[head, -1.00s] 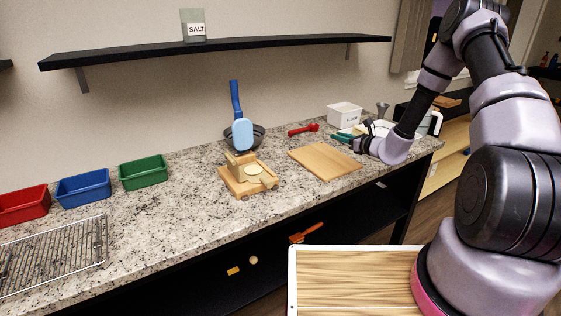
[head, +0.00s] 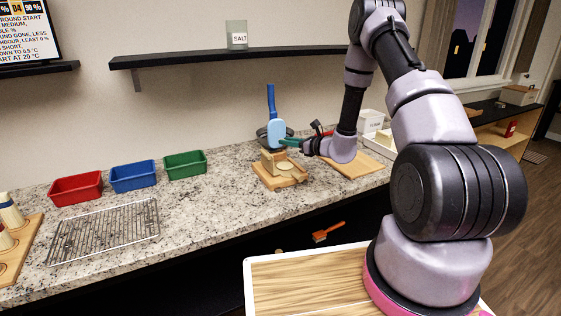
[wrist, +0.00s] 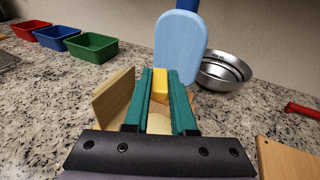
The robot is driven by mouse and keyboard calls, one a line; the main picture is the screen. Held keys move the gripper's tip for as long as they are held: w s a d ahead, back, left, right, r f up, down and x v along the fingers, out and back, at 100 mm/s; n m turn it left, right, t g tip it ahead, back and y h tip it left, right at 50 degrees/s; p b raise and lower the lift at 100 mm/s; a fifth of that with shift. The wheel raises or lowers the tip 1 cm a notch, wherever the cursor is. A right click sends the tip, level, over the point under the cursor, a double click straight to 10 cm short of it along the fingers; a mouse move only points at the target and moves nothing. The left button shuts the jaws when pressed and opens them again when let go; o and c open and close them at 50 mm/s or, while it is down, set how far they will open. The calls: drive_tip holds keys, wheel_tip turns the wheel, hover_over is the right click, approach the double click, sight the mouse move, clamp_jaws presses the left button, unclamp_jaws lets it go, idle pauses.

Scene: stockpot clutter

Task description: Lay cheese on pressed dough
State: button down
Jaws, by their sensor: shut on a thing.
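My gripper (head: 288,141) has green fingers and is shut on a yellow block of cheese (wrist: 161,84), seen between the fingertips in the wrist view. It holds the cheese above the wooden press (head: 270,183). A pale round of pressed dough (head: 285,166) lies on the press; in the wrist view the dough (wrist: 158,123) shows partly between the fingers, the rest hidden by them. The press's upright wooden plate (wrist: 114,98) stands just left of the fingers. The cheese appears apart from the dough.
A light blue paddle (wrist: 180,48) stands behind the press beside metal bowls (wrist: 224,70). A cutting board (head: 352,165) lies to the right. Red (head: 76,188), blue (head: 133,176) and green (head: 185,165) bins and a wire rack (head: 105,232) are left. Counter left of the press is clear.

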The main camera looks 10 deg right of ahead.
sight(288, 165)
drive_tip(key=shift+f, duration=3.15)
drive_tip(key=shift+f, duration=0.55)
drive_tip(key=c, duration=0.7)
unclamp_jaws()
drive_tip(key=shift+c, duration=0.2)
